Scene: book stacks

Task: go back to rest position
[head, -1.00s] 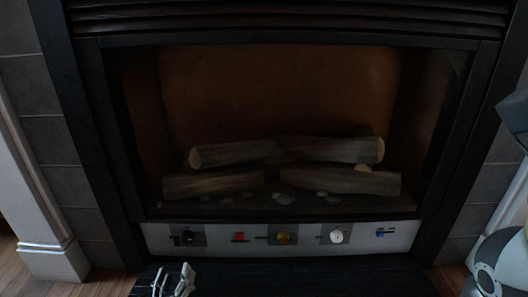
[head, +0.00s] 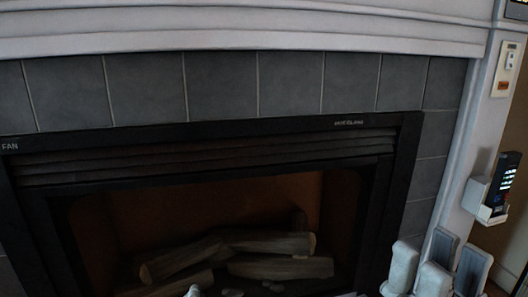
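My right gripper (head: 436,268) shows at the lower right, in front of the fireplace's right side. Its pale and dark grey finger parts point up. I see nothing held in it, but the gap between its fingers is not clear. A small pale tip at the bottom edge, left of centre, looks like part of my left gripper (head: 193,291); the rest of it is out of the picture.
A black-framed fireplace (head: 405,190) with logs (head: 270,243) fills the middle. A white mantel (head: 240,35) runs above grey tiles (head: 290,82). On the right, a dark handset (head: 503,180) sits in a white wall holder (head: 478,203), below a switch plate (head: 508,68).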

